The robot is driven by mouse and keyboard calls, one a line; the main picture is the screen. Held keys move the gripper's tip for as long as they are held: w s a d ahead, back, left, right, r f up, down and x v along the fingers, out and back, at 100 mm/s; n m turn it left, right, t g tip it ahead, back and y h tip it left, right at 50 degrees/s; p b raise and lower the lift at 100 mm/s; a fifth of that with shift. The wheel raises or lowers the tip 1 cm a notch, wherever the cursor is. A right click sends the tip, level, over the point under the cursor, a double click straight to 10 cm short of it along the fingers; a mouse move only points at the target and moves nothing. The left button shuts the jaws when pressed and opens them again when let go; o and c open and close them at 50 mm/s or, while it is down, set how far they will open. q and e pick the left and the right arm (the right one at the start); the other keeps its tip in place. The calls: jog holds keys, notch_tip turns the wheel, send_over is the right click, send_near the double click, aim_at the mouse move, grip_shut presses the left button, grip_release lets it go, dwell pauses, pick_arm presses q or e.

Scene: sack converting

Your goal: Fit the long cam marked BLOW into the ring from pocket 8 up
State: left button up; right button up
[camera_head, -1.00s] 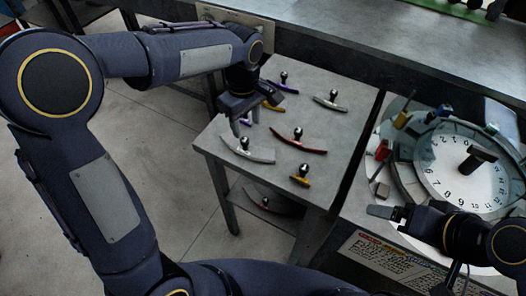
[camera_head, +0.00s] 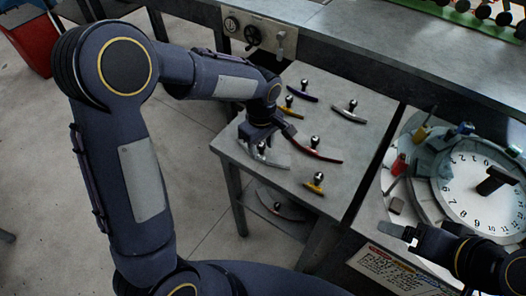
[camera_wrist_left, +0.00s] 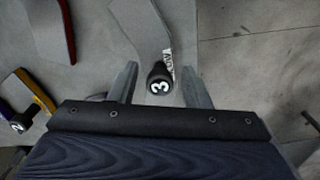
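The long grey cam (camera_head: 279,162) lies on the small table under my left gripper. In the left wrist view its black knob (camera_wrist_left: 160,80) reads 3, and a white label (camera_wrist_left: 169,50) on the cam shows letters like "OW"; the rest is hidden. My left gripper (camera_head: 258,146) is open, with its fingertips (camera_wrist_left: 159,88) on either side of the knob and gaps showing. The ring (camera_head: 444,192) surrounds a white numbered dial (camera_head: 477,205) at the right. My right gripper (camera_head: 398,232) is at the dial's near left; its opening is unclear.
Other cams lie on the table: a red one (camera_head: 318,155), a yellow one (camera_head: 314,187), a dark grey one (camera_head: 348,115) and a purple one (camera_head: 301,93). A red block (camera_head: 399,164) stands at the ring's left. A printed sign (camera_head: 390,270) is at the front.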

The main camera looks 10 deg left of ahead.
pick_arm(q)
grip_shut()
jog(key=shift+r, duration=0.15)
